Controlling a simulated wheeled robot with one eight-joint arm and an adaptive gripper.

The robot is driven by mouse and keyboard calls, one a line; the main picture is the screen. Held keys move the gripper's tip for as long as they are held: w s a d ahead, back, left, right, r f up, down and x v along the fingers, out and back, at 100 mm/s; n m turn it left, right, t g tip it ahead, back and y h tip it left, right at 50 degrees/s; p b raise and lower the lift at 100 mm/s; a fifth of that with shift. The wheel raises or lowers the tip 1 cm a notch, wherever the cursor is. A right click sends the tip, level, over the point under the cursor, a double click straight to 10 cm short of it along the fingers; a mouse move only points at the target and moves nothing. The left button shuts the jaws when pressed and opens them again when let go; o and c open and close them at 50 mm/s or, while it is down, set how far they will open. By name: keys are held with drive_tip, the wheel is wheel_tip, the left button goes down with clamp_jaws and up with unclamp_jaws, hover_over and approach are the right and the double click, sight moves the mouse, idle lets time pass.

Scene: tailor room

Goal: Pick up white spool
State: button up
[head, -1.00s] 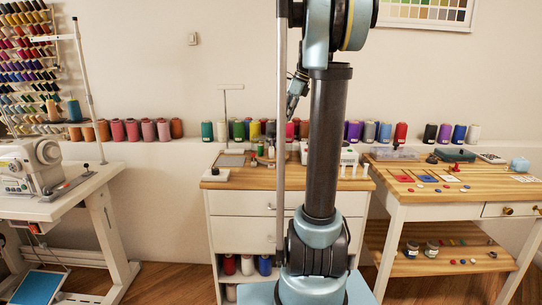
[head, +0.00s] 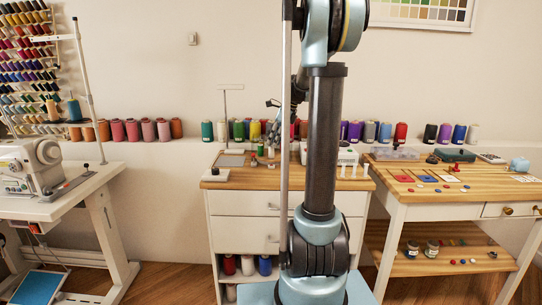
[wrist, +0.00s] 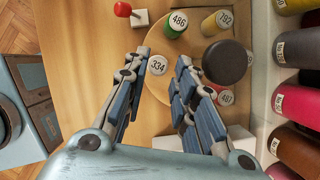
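A spool with a round white top labelled 334, the likely white spool (wrist: 157,65), stands on a round wooden tray (wrist: 187,47) in the wrist view. Its sides are mostly hidden from above. My gripper (wrist: 163,58) is open, with its two blue-grey fingers apart on either side of the spool and nothing held. In the head view my gripper (head: 271,118) is small above the wooden cabinet top, partly behind my arm. I cannot pick out the white spool clearly there.
Close by are a green spool (wrist: 176,25), a yellow spool (wrist: 217,22), a dark round knob (wrist: 225,62) and a spool labelled 487 (wrist: 225,97). A red-topped piece (wrist: 123,9) stands left. Large thread cones (wrist: 297,103) line the right. Bare wood lies left of the tray.

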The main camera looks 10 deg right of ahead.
sight(270, 151)
drive_tip(key=shift+x, duration=2.55)
drive_tip(key=shift+s+d, duration=0.1)
drive_tip(key=shift+s, duration=0.05)
drive_tip(key=c, duration=0.4)
